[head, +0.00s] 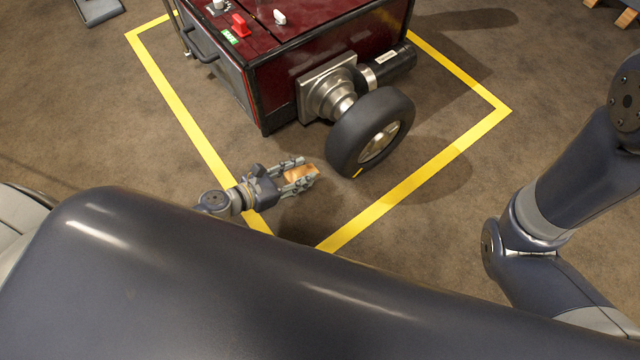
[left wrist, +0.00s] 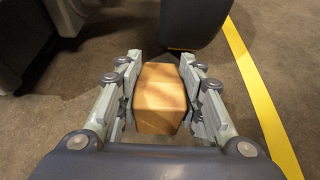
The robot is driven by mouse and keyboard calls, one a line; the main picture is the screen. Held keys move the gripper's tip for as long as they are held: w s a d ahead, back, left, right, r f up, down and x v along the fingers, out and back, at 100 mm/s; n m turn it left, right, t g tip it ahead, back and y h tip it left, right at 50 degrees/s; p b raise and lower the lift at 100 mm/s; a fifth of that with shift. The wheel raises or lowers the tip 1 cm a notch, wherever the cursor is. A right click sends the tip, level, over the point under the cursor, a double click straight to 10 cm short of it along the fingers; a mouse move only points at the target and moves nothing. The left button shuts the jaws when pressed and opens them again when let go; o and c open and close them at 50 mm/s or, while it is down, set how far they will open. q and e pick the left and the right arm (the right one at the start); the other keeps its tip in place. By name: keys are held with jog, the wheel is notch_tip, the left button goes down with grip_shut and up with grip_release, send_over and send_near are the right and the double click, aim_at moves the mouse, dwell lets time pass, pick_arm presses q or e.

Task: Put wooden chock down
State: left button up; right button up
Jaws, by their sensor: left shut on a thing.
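The wooden chock (head: 300,173) is a small light-brown block, held between the fingers of my left gripper (head: 292,174). In the left wrist view, the chock (left wrist: 160,98) fills the gap between both fingers of the left gripper (left wrist: 162,95). The gripper and chock are just left of the black wheel (head: 371,132) of the dark red machine (head: 290,45). The wheel's lower part (left wrist: 195,22) shows beyond the chock in the left wrist view. I cannot tell whether the chock touches the floor or the wheel. My right gripper is not in view.
Yellow floor tape (head: 180,90) frames the machine, and one strip (left wrist: 262,95) runs at the right in the left wrist view. The brown floor between wheel and tape is clear. A wooden-legged object (head: 626,17) stands at the top right.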

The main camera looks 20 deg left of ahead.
pick_arm(q)
jog(key=d, duration=0.2)
jog(key=w+d, duration=0.1)
jog(key=d, duration=0.2)
jog(key=shift+d+f, duration=0.15)
jog(key=shift+f, duration=0.05)
jog(key=shift+f+b, duration=1.6)
jog(key=shift+f, duration=0.15)
jog(key=shift+f, duration=0.1)
jog(key=shift+f, duration=0.15)
jog(key=o, duration=1.1)
jog(key=shift+r, duration=0.35)
jog(key=p+v, duration=0.3)
jog(key=v, duration=0.9)
jog(key=shift+f, duration=0.15)
